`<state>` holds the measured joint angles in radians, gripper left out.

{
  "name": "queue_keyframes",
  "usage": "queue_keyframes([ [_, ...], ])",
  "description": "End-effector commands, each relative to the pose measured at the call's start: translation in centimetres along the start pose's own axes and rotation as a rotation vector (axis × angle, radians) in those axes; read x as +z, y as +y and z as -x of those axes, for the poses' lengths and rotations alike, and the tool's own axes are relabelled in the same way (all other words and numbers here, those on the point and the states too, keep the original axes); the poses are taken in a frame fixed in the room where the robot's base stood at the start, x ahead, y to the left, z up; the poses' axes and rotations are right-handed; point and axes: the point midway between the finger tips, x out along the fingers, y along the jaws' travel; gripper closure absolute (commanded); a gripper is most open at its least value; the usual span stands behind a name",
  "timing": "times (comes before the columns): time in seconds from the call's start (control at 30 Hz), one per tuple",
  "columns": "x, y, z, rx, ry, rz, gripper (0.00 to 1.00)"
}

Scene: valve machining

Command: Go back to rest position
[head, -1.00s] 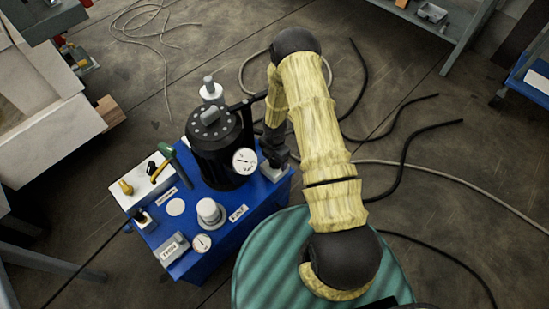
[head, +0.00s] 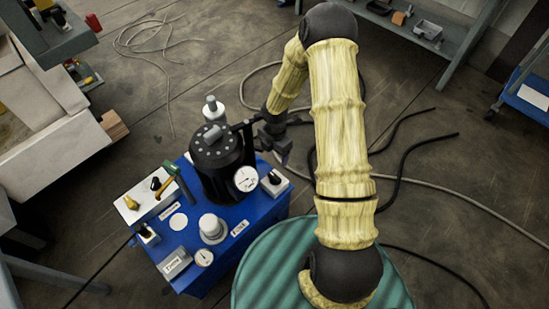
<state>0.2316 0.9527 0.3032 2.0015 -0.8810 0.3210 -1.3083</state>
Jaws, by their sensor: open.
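My gripper (head: 285,156) hangs at the end of my arm, in its yellow sleeve, in the head view. It is open and appears empty. It is above and beside the right edge of the blue machine (head: 235,240), apart from the black knob (head: 273,177) on its white box. The fingertips are small and dark in this view. My arm arches from the bottom right up to the top and then down to the gripper.
The machine carries a black cylinder (head: 218,165) with a white gauge (head: 246,178). A green ribbed round top (head: 270,275) lies in front. Hoses (head: 410,140) cross the floor. A metal table (head: 400,25) stands at the back, and a blue cart (head: 525,95) is at right.

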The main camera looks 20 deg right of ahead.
Motion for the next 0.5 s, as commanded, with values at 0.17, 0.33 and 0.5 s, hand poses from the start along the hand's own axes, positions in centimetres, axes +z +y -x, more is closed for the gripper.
queue_keyframes([
  [0.17, 0.01, 0.01, 1.81, 0.001, 0.000, -0.001, 0.25],
  [0.33, -0.02, 0.01, 1.87, 0.000, 0.001, 0.000, 0.25],
  [0.5, -0.02, 0.01, 1.85, 0.000, 0.000, 0.000, 0.25],
])
